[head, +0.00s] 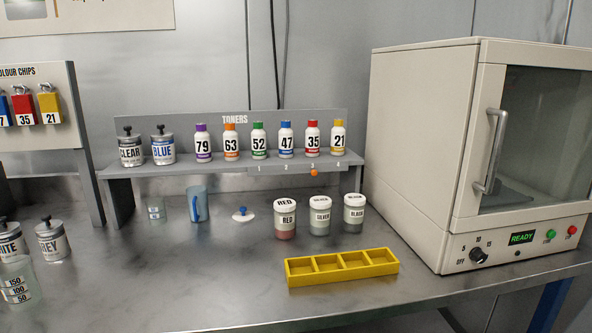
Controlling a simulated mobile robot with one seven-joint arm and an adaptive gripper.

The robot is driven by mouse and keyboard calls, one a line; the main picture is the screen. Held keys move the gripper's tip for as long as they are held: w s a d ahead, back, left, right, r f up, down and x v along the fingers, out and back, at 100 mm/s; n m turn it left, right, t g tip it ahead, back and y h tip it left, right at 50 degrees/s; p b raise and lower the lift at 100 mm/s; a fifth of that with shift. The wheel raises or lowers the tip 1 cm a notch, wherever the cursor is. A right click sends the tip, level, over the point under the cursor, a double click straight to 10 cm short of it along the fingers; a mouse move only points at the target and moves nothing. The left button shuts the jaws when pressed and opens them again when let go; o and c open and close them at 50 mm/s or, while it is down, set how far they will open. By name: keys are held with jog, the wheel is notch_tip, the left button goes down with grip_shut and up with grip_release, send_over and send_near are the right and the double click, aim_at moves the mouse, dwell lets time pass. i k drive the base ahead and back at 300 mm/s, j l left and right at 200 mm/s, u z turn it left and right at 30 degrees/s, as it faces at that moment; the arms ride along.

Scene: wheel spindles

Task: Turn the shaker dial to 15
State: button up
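The shaker (422,150) is a large cream cabinet at the right with a windowed door and a long vertical handle (494,150). Its black dial (478,256) sits low on the front panel, at the left. Marks OFF, 5, 10 and 15 run around the dial from lower left to upper right. The dial's pointer is too small to read for certain. A display (522,238) right of the dial shows READY in green. My gripper is not in view.
A yellow four-slot tray (342,277) lies on the metal bench (220,285) left of the shaker. Behind it stand jars labelled RED (285,218), SILVER (320,216) and BLACK (353,213). Green (550,236) and red (572,230) buttons sit right of the display. The bench before the dial is clear.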

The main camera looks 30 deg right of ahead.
aim_at(476, 254)
jog(key=z, duration=1.85)
